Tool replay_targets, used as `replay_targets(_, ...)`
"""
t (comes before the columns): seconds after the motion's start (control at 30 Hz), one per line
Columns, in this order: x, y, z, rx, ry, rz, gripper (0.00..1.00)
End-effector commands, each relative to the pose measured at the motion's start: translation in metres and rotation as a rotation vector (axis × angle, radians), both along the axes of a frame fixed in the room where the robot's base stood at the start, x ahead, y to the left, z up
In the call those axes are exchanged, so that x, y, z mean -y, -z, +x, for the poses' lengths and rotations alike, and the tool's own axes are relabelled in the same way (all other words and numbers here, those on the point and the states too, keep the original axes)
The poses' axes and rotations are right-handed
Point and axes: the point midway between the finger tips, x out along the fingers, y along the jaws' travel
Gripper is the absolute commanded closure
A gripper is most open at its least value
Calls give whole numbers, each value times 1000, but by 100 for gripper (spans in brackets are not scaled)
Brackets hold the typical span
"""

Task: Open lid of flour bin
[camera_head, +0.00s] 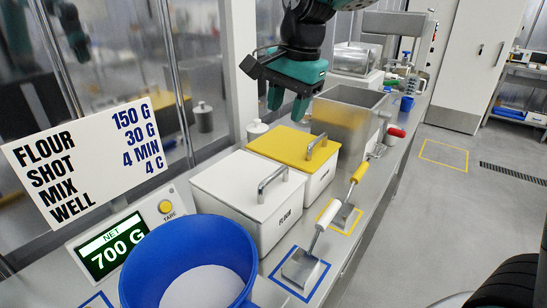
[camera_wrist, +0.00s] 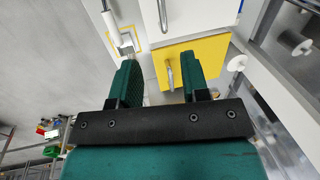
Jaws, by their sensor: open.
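The flour bin (camera_head: 262,222) is a white box with a dark FLOUR label on its front. Its white lid (camera_head: 235,182) with a metal bar handle (camera_head: 270,183) is closed. In the wrist view part of the white lid (camera_wrist: 185,22) shows at the top edge. My gripper (camera_head: 287,105) is open and empty, pointing down above the neighbouring bin with the yellow lid (camera_head: 285,147), beyond the flour bin. In the wrist view the yellow lid (camera_wrist: 195,52) and its handle lie below my open gripper (camera_wrist: 163,80).
A blue bowl (camera_head: 190,235) of white powder stands at the scale reading 700 G (camera_head: 115,243). A white-handled scoop (camera_head: 303,267) and a yellow-handled scoop (camera_head: 345,214) lie along the counter's front edge. An open metal container (camera_head: 348,112) stands beyond the yellow-lidded bin.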

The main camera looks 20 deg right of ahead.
Motion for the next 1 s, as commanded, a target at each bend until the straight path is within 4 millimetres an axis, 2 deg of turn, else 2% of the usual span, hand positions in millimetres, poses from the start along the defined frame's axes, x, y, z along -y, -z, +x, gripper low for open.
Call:
replay_targets(0.17, 1, 15, 7, -7, 45, 1, 58)
replay_targets(0.7, -10, 130, 25, -8, 42, 1, 58)
replay_targets(0.83, -12, 150, 29, -6, 41, 1, 58)
replay_targets(1.0, -14, 165, 31, -3, 40, 1, 58)
